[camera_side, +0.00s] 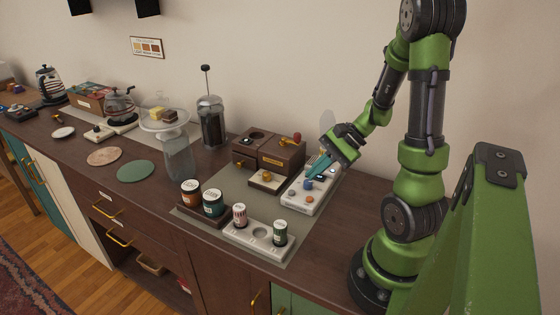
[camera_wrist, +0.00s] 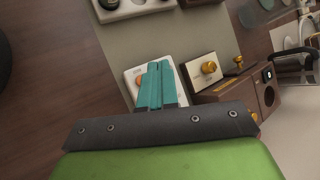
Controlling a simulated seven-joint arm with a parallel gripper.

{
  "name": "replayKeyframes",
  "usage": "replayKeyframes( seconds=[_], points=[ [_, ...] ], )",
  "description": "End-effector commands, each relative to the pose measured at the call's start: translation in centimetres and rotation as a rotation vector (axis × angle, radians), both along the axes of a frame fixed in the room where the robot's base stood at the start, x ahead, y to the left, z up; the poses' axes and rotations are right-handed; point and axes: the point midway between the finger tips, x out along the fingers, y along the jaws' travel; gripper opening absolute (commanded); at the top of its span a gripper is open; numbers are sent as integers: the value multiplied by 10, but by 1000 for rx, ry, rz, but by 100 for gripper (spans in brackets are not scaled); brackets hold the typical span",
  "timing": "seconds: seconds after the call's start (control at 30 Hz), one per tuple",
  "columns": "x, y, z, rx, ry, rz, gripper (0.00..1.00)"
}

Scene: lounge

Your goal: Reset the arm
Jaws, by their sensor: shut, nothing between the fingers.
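My green arm stands at the right in the side view. My gripper (camera_side: 318,169) has teal fingers pointing down at the upper part of a white panel (camera_side: 296,200) with coloured knobs and buttons. In the wrist view, my gripper's fingers (camera_wrist: 158,70) lie side by side, shut and empty. They cover much of the white panel (camera_wrist: 131,76). An orange knob shows partly behind them. Whether the fingertips touch the panel, I cannot tell.
Left of the panel are a gold-knobbed block (camera_side: 255,185) and a wooden drawer box (camera_side: 245,157). A white holder (camera_side: 240,236) with small jars and a tray of tins (camera_side: 213,202) stand in front.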

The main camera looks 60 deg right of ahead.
Motion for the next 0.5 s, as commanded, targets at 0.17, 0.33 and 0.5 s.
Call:
replayKeyframes(
  seconds=[0.17, 0.33, 0.5],
  points=[
    [-10, 18, 2, -119, 95, 130, 0],
    [-2, 55, 33, -384, 58, 390, 0],
    [8, 100, 78, -710, -99, 647, 0]
  ],
)
